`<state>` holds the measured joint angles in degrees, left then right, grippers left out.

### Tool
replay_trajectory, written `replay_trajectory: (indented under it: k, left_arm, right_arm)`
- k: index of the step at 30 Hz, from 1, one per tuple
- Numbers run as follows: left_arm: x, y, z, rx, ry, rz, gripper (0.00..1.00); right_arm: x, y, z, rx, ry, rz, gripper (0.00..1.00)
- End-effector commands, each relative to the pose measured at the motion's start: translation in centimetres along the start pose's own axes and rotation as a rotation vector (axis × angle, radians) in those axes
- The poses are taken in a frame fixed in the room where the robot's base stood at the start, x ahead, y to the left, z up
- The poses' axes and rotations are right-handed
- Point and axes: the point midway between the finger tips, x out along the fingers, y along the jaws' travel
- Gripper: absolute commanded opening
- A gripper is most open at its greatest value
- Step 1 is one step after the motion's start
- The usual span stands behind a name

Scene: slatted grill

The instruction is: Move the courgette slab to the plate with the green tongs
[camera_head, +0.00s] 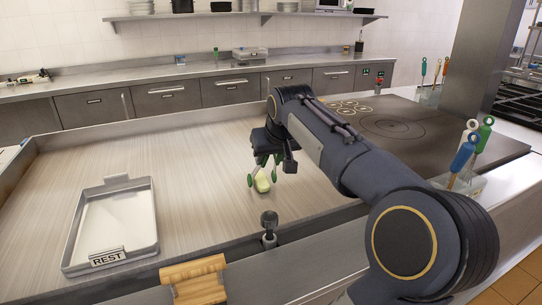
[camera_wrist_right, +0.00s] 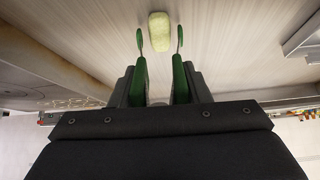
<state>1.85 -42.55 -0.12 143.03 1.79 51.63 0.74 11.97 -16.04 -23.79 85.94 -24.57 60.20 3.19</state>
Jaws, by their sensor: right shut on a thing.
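The courgette slab (camera_head: 262,185) is a small pale green-yellow block on the pale slatted surface (camera_head: 200,160). It also shows in the wrist view (camera_wrist_right: 160,38). My right gripper (camera_head: 273,152) is shut on the green tongs (camera_head: 250,180), which point down at the slab. In the wrist view the tongs' two green arms (camera_wrist_right: 181,75) are spread apart, with the slab between and just beyond their looped tips. I cannot tell whether the tips touch it. A dark flat plate (camera_head: 440,130) with ring markings lies to the right. My left gripper is not in view.
A metal tray labelled REST (camera_head: 150,215) sits on the left of the surface. A wooden-handled item (camera_head: 195,278) and a dark knob (camera_head: 269,220) are at the front edge. Holders with coloured-handled tools (camera_head: 465,150) stand at the right. The surface's left and back are clear.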

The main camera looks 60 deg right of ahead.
Motion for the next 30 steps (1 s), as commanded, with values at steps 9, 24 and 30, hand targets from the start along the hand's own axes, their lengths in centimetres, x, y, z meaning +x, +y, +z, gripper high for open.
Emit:
replay_trajectory:
  k: [9,24,30]
  left_arm:
    - [-0.4,0.2,-0.2,0.0,0.0,0.0,0.51]
    - [-2.1,1.0,-1.1,0.0,0.0,0.0,0.51]
    - [-2.7,1.2,-1.3,0.0,0.0,0.0,0.51]
  right_arm:
    - [-0.6,0.0,-0.3,0.0,0.001,0.0,0.36]
    - [-3.0,0.0,-1.1,0.0,0.001,0.0,0.36]
    - [-3.6,0.0,-1.5,0.0,0.001,0.0,0.36]
